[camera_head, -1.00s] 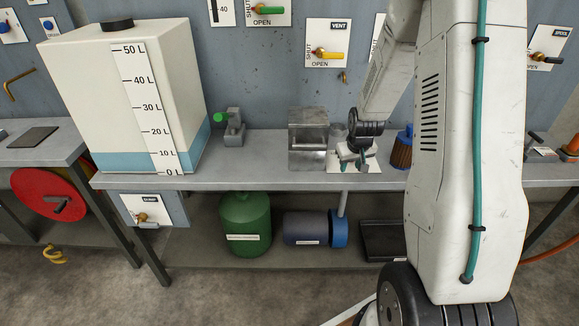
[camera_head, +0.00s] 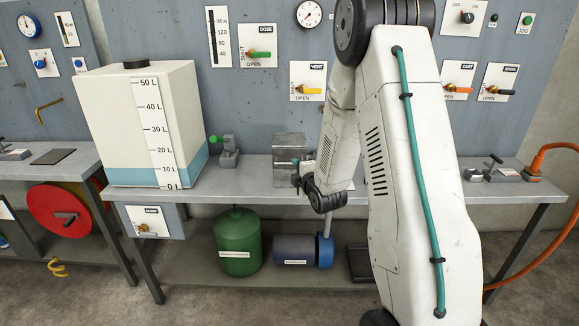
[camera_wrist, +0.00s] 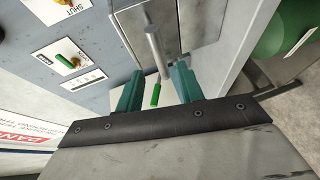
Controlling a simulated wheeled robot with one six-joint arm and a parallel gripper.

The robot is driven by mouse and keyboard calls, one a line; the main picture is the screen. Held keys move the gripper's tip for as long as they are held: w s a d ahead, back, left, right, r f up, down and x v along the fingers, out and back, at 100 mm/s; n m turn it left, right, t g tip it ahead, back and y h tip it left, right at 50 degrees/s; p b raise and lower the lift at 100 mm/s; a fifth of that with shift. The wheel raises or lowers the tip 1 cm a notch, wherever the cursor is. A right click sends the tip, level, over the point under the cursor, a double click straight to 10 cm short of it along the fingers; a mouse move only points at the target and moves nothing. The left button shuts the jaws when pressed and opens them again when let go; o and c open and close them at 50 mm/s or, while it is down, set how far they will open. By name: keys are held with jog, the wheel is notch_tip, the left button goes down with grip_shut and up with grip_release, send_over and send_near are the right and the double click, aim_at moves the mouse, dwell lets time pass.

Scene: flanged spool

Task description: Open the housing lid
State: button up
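The housing, a grey metal box (camera_head: 290,147), stands on the bench left of my forearm. Its lower right is partly hidden by my wrist in the head view. In the wrist view its metal face (camera_wrist: 202,20) is ahead, with a grey bar handle (camera_wrist: 156,48) across it. I cannot tell from these views whether the lid is raised at all. My gripper (camera_wrist: 158,72) has two teal fingers spread apart, with the bar's near end showing between their tips. The fingers do not visibly touch the bar. In the head view my gripper (camera_head: 299,170) is small, close to the housing front.
A small grey device with a green knob (camera_head: 228,150) stands left of the housing. A large white tank (camera_head: 120,105) is further left. Valve panels (camera_head: 308,80) hang on the wall behind.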

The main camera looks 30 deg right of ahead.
aim_at(290, 165)
jog(key=x, duration=0.6)
jog(key=shift+w+d+f, duration=0.1)
jog(key=shift+w+f, duration=0.05)
jog(key=shift+w, duration=0.2)
